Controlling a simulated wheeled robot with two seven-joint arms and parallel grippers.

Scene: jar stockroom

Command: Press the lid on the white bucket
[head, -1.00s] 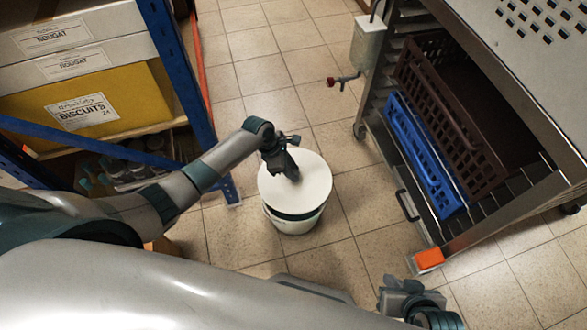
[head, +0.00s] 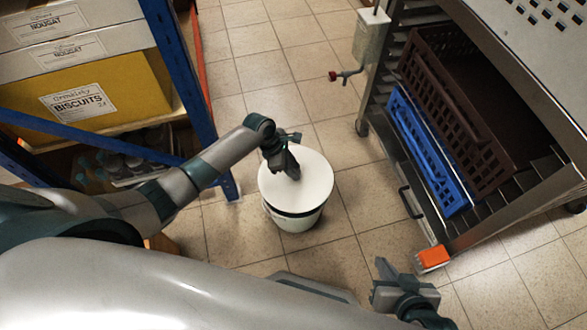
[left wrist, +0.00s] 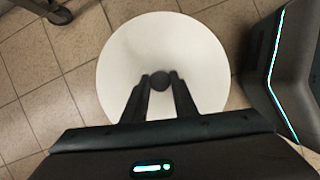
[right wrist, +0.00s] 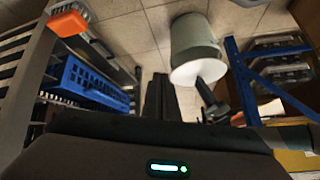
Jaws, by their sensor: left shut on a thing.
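The white bucket (head: 297,223) stands upright on the tiled floor in the middle of the head view. I cannot tell whether the lid is fully seated. My left gripper (head: 290,172) is over the lid's middle, shut on its small dark knob (left wrist: 160,80). In the right wrist view the bucket (right wrist: 193,32) shows beyond the lid (right wrist: 190,74). My right gripper (head: 388,272) looks shut and empty, apart from the bucket at the lower right.
A metal rack (head: 478,225) with a blue crate (head: 428,150) and a brown crate (head: 455,120) stands right of the bucket. A blue-framed shelf (head: 185,85) with boxes stands at the left. Bare floor (head: 262,90) lies behind the bucket.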

